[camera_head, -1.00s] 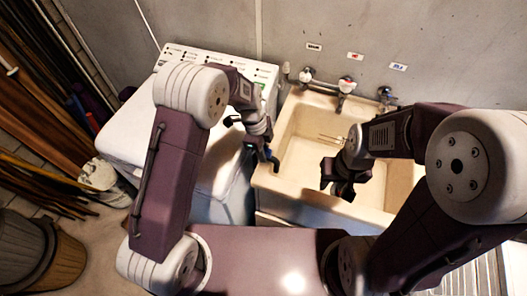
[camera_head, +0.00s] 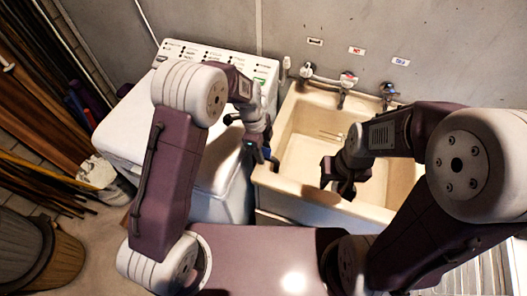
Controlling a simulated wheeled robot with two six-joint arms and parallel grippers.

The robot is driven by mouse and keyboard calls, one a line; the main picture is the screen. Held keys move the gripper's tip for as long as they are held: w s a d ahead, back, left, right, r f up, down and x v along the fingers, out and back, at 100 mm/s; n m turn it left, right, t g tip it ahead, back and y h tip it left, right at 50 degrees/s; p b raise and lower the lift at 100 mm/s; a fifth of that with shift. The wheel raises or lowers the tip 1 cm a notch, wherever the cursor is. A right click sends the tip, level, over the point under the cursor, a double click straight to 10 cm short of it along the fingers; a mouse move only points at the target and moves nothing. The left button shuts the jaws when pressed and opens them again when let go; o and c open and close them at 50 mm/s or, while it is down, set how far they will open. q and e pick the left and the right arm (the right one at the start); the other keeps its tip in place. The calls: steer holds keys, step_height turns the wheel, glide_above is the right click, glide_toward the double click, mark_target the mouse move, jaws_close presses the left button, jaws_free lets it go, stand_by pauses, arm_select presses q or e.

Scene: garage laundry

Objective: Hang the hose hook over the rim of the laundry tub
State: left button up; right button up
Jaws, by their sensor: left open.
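The cream laundry tub (camera_head: 268,178) stands right of the white washing machine, below the wall taps. My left gripper (camera_head: 262,150) is open at the tub's left rim, beside the machine. A small dark blue piece (camera_head: 274,163), which looks like part of the hose hook, shows at the gripper's tip by that rim. The gripper hides most of it, so I cannot tell whether it sits over the rim. My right gripper (camera_head: 338,186) hangs above the tub basin with nothing visible in it; its jaw opening is unclear.
The washing machine (camera_head: 125,137) fills the space left of the tub. Several taps (camera_head: 345,88) are on the wall behind the tub. Wooden boards and sticks lean at the far left, above a bin (camera_head: 62,262).

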arm_select(q)
step_height(320, 180, up, 8)
steer(key=a, duration=0.1)
steer(key=shift+w+a+r, duration=0.2)
steer(key=shift+w+a, duration=0.05)
steer(key=shift+a, duration=0.05)
steer(key=s+a+r+n+t, duration=0.1)
steer(key=s+a+r+n, duration=0.2)
steer(key=s+a+n, duration=0.5)
steer(key=s+a+f+n+y, duration=0.1)
steer(key=s+a+f+n, duration=0.4)
steer(key=n, duration=0.9)
steer(key=shift+s+a+f+t+y, duration=0.15)
steer(key=shift+s+a+t+y, duration=0.2)
steer(key=shift+s+a, duration=0.4)
